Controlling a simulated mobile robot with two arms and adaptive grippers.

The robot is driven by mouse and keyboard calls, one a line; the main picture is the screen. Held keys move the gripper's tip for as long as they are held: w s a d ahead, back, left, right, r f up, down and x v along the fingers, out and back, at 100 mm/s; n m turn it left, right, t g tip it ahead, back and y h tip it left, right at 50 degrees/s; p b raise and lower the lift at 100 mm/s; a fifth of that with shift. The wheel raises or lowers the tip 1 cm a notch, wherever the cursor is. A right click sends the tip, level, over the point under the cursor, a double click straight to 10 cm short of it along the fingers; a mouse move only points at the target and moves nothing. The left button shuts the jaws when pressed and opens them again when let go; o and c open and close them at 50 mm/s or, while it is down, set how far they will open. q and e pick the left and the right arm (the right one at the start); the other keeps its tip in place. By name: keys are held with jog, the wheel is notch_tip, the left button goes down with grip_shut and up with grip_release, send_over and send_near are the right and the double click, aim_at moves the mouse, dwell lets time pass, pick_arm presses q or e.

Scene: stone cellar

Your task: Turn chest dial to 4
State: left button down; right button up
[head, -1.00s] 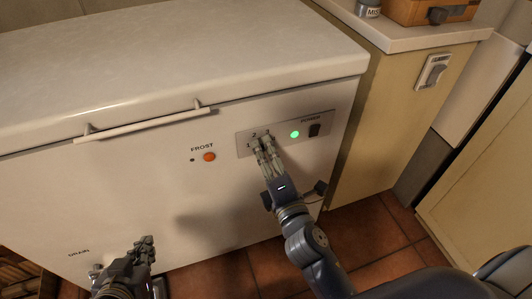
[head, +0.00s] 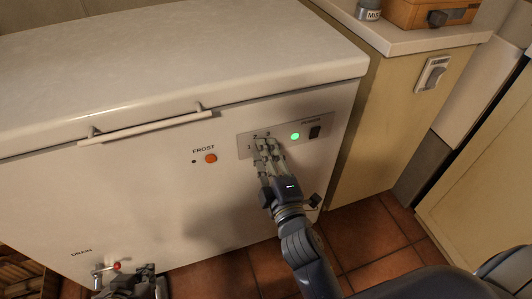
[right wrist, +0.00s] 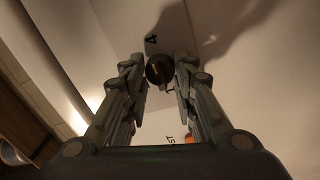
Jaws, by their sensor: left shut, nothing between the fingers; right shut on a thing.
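The white chest freezer (head: 130,190) carries a grey control panel (head: 282,134) on its front. My right gripper (head: 268,150) reaches up to the panel and is shut on the dial; its fingers hide the dial in the head view. I cannot tell which number the dial points to. My left gripper (head: 142,276) is shut and empty, low at the freezer's front left.
A green light (head: 295,136) and dark power switch (head: 315,131) sit right of the dial. An orange frost light (head: 210,158) is to the left. A red-knobbed drain tap (head: 117,266) is beside my left gripper. A cream cabinet (head: 385,110) stands to the right.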

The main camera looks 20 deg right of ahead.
jog(key=shift+f, duration=0.1)
jog(key=o, duration=1.1)
jog(key=shift+c, duration=0.2)
